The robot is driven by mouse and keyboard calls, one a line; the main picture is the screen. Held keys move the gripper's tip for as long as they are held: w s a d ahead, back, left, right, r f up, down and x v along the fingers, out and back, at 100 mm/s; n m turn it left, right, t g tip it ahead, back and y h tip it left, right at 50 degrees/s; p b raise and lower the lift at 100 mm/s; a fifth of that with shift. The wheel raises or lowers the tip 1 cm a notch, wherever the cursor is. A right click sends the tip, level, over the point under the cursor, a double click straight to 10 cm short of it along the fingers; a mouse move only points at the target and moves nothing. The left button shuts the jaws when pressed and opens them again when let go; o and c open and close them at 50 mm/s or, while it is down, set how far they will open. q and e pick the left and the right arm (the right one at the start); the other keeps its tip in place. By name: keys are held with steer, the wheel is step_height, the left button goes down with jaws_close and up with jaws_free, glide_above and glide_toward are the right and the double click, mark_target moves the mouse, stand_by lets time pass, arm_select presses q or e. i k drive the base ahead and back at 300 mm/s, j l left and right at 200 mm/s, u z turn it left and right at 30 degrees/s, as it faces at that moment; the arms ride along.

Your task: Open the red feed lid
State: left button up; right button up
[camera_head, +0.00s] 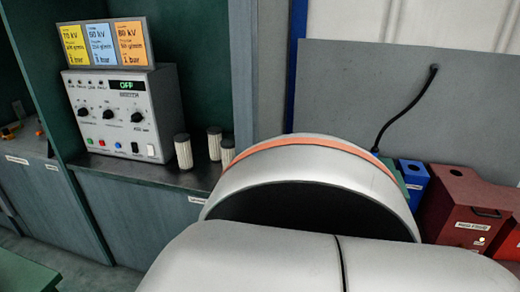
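A dark red box (465,205) with a white label and a dark handle-like slot on its front stands at the right edge. Its dark red top (464,184) lies flat across the box and has a small dark round spot; it looks closed. The right side of the box is cut off by the frame. Neither of my grippers is in view. White rounded parts of my own body, one with an orange band, fill the lower middle and hide the area left of and below the box.
A blue box (413,182) stands just left of the red one. A grey panel (350,90) with a black cable (404,108) rises behind.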

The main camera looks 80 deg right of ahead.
mark_target(477, 198)
steer(key=z, duration=4.25)
